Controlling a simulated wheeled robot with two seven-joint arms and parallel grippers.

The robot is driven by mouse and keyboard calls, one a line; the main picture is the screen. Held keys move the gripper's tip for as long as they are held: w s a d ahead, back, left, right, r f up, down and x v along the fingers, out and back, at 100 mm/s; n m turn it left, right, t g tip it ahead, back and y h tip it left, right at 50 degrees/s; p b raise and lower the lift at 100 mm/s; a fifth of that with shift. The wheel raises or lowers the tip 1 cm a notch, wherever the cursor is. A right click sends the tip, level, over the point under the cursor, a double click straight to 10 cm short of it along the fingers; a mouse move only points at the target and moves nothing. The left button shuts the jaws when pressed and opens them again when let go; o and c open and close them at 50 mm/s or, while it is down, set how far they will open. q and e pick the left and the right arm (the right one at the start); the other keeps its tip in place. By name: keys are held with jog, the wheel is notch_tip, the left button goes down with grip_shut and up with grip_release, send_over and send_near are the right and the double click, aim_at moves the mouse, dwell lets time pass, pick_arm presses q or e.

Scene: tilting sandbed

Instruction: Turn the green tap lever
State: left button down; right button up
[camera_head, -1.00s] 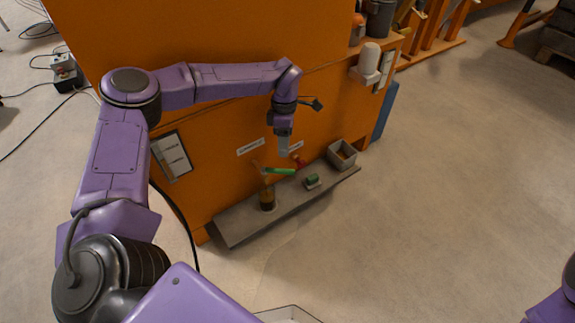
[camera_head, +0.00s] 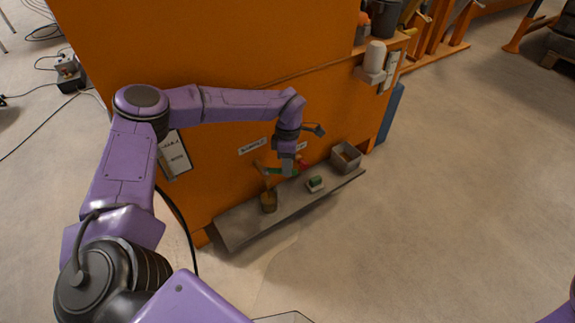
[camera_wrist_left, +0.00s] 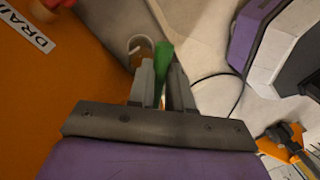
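The green tap lever (camera_head: 273,171) sticks out from the orange cabinet front above the grey shelf, partly hidden by my left gripper (camera_head: 287,169). In the left wrist view the green lever (camera_wrist_left: 162,58) lies between the two grey fingers of my left gripper (camera_wrist_left: 161,82). The fingers stand apart on either side of it, and a small gap shows beside it, so the gripper looks open around the lever. A red lever (camera_head: 303,163) is just right of the gripper. My right gripper is not in view.
A brown-filled glass (camera_head: 268,201) stands on the grey shelf (camera_head: 240,223) below the lever. A green-topped sponge (camera_head: 316,183) and a grey bin (camera_head: 346,157) are further right on it. Labels are on the orange cabinet (camera_head: 225,150). Open floor lies in front.

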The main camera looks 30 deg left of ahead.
pick_arm(q)
jog(key=shift+w+a+r+n+p, duration=0.1)
jog(key=shift+w+r+n+p, duration=0.1)
jog(key=shift+n+p, duration=0.2)
jog(key=n, duration=0.1)
jog(key=w+a+n, duration=0.1)
jog(key=n, duration=0.1)
jog(key=shift+w+a+f+t+h+p, duration=0.2)
jog(key=shift+t+h+p, duration=0.1)
jog(key=shift+p, duration=0.1)
jog(key=c, duration=1)
grip_release()
jog(key=shift+c, duration=0.2)
jog(key=shift+d, duration=0.1)
jog(key=shift+r, duration=0.1)
